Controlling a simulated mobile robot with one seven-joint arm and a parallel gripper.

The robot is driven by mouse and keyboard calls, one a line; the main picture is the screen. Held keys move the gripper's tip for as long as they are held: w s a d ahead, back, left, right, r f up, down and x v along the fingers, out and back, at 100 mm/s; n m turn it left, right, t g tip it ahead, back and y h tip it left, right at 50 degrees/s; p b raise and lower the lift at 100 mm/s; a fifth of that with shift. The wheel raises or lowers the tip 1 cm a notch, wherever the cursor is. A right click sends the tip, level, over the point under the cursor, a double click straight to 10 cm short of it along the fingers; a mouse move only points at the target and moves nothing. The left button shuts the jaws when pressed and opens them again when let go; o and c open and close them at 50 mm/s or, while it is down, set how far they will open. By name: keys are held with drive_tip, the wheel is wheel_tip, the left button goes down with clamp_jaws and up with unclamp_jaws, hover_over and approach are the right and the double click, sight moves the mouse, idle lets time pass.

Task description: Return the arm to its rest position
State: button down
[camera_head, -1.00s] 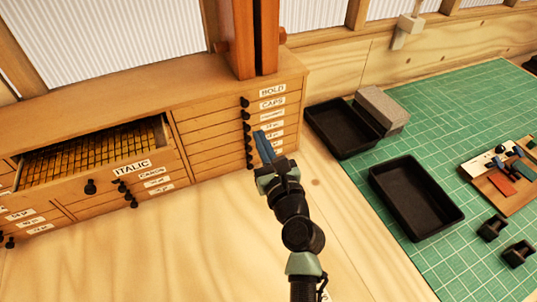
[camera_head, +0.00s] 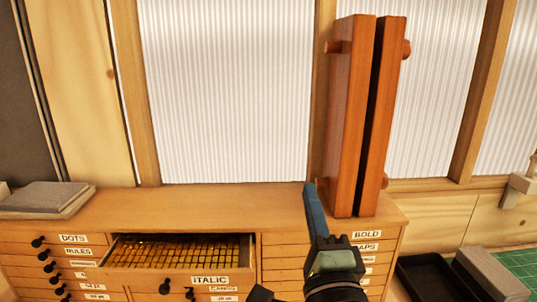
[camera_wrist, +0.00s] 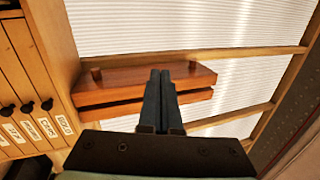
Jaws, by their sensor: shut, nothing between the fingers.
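My gripper (camera_head: 314,212) is in the lower middle of the head view, its fingers pointing up in front of the cabinet's right part. In the wrist view my gripper (camera_wrist: 160,85) shows its two dark fingers side by side, touching, with nothing between them. Behind the fingers in the wrist view is a reddish wooden press-like piece (camera_wrist: 120,90). The same wooden piece (camera_head: 349,110) stands upright on the cabinet top in the head view. Most of my arm is below the head view's lower edge.
The wooden drawer cabinet (camera_head: 150,205) has its ITALIC drawer (camera_head: 180,280) pulled open, full of small type pieces. A grey stack (camera_head: 50,197) lies at the cabinet's left. A black tray (camera_head: 432,275) and a grey block (camera_head: 490,275) are on the right, beside the green mat (camera_head: 522,262).

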drive_tip(key=s+a+r+n+t+b, duration=0.1)
drive_tip(key=s+a+r+n+t, duration=0.2)
drive_tip(key=s+r+n, duration=0.4)
drive_tip(key=s+a+r+n+t+h+b, duration=0.1)
drive_tip(key=s+a+r+n+t, duration=0.2)
drive_tip(key=s+r+n, duration=0.5)
wheel_tip(320, 180, up, 7)
drive_tip(key=n, duration=0.3)
drive_tip(key=shift+a+f, duration=0.2)
drive_tip(key=shift+a, duration=0.05)
